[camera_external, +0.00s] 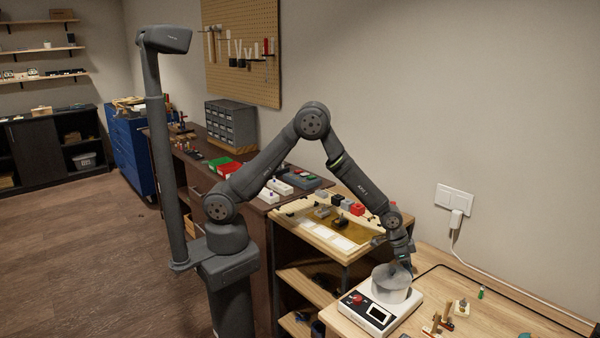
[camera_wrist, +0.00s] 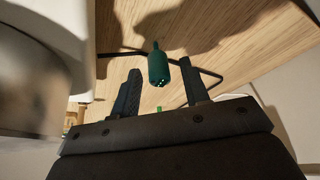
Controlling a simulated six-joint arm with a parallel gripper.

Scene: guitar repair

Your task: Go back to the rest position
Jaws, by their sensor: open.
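My gripper (camera_external: 403,262) is low over the right-hand wooden bench, beside a grey round vessel (camera_external: 392,290) on a white device (camera_external: 374,314) with a red knob and a dark screen. In the wrist view, the two dark fingers of my gripper (camera_wrist: 160,65) are spread apart, with wide space between them. A dark green bottle-shaped piece (camera_wrist: 158,68) with small dots on its end shows between the fingertips. No finger visibly touches it. The vessel's metal side (camera_wrist: 30,85) fills the left of the wrist view, blurred and close.
On the right bench (camera_external: 450,270) are a small green cylinder (camera_external: 481,293) and several small wooden-based parts. A wall socket with a plugged cable (camera_external: 455,212) is behind. A lower bench with a yellowish mat (camera_external: 340,228) stands left of my gripper. Air above the benches looks free.

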